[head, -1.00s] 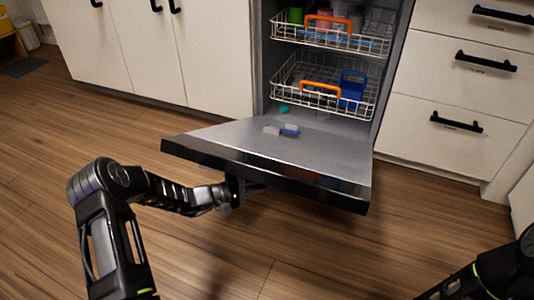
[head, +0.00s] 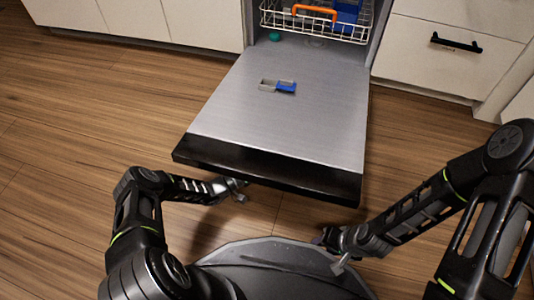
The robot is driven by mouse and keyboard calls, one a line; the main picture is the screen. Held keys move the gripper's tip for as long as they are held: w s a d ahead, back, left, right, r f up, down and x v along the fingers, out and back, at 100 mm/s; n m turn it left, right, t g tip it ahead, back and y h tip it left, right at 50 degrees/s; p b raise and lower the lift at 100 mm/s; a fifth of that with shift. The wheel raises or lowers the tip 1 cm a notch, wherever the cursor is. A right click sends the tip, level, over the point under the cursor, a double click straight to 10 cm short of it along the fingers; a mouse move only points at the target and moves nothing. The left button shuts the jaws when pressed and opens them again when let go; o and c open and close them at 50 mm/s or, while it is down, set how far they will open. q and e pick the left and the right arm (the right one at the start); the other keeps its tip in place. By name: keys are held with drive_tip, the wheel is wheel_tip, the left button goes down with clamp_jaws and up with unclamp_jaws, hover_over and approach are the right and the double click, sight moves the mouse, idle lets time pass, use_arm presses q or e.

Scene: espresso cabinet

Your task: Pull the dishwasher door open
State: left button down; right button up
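The dishwasher door (head: 280,120) is folded down, its grey inner face up and its black front edge (head: 265,170) toward me. It looks close to level. My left gripper (head: 236,190) is just in front of and below the left half of that edge. Its fingers are small and partly hidden, so I cannot tell whether they touch the door or are open. My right gripper (head: 331,254) is nearer to me, below the door's right front corner and apart from it. Its fingers look spread with nothing between them.
A small blue and grey item (head: 278,86) lies on the door. The lower rack (head: 318,22) sits inside the dishwasher, with a teal item (head: 274,37) below it. White cabinets flank the opening. My base is just before the door; wood floor (head: 90,130) is free at left.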

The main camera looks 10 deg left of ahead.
use_arm(q)
drive_tip(key=shift+w+a+f, duration=0.1)
drive_tip(key=c, duration=1.3)
unclamp_jaws()
drive_tip(key=shift+o, duration=0.2)
drive_tip(key=p+v, duration=0.2)
drive_tip(key=v, duration=0.5)
drive_tip(key=shift+s+a, duration=0.3)
